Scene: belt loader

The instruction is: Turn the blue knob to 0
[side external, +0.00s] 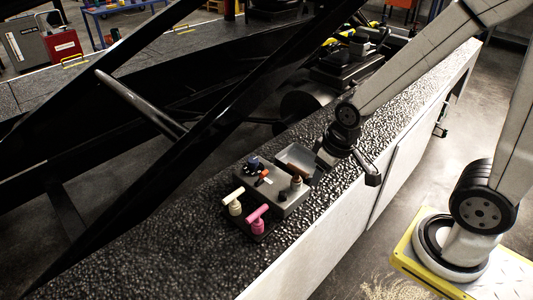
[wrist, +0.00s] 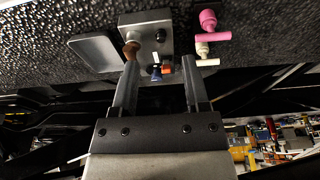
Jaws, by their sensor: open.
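The blue knob (side external: 253,163) stands on the far side of a grey control box (side external: 286,208). In the wrist view the blue knob (wrist: 156,73) shows between my two fingers, apart from both, with a small white mark beside it. Its dial numbers are too small to read. My gripper (side external: 346,168) is open and empty, to the right of the box in the side view. In the wrist view my gripper (wrist: 160,63) has one finger on each side of the blue knob, the left fingertip overlapping the view near a brown knob (wrist: 131,48).
An orange switch (side external: 263,178) sits close to the blue knob. White (side external: 234,204) and pink (side external: 257,218) T-handles stand beside the box. A shallow grey tray (side external: 297,158) lies on its other side. Black beams cross above the speckled ledge (side external: 205,255).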

